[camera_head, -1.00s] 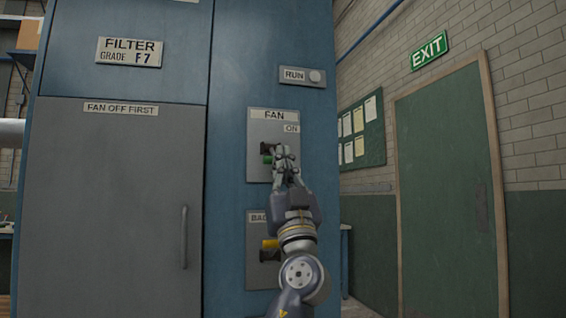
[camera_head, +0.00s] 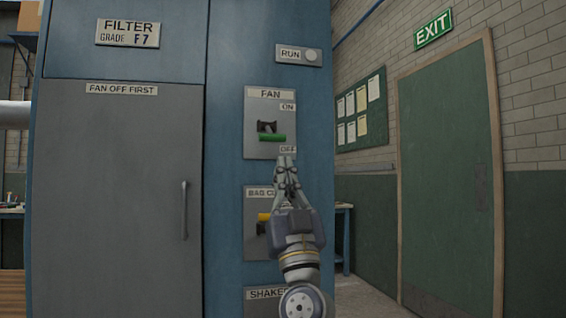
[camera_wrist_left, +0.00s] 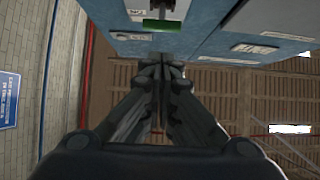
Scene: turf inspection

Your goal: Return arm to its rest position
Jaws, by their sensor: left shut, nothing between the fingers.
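My left gripper (camera_head: 287,160) is shut and empty, its fingertips just below the fan switch's OFF label. The fan switch plate (camera_head: 253,120) is grey, on a blue cabinet. Its black lever with a green handle (camera_head: 272,138) sits above the OFF label and is clear of my fingers. In the left wrist view my closed fingertips (camera_wrist_left: 160,70) point up toward the cabinet, with the green handle (camera_wrist_left: 162,25) beyond them and a visible gap. My right gripper is not in view.
Below is a second switch with a yellow handle (camera_head: 264,217), partly hidden by my gripper. A grey cabinet door (camera_head: 120,200) with a vertical handle stands to the left. A green door (camera_head: 445,180) under an EXIT sign (camera_head: 433,27) is on the right. Floor shows between cabinet and door.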

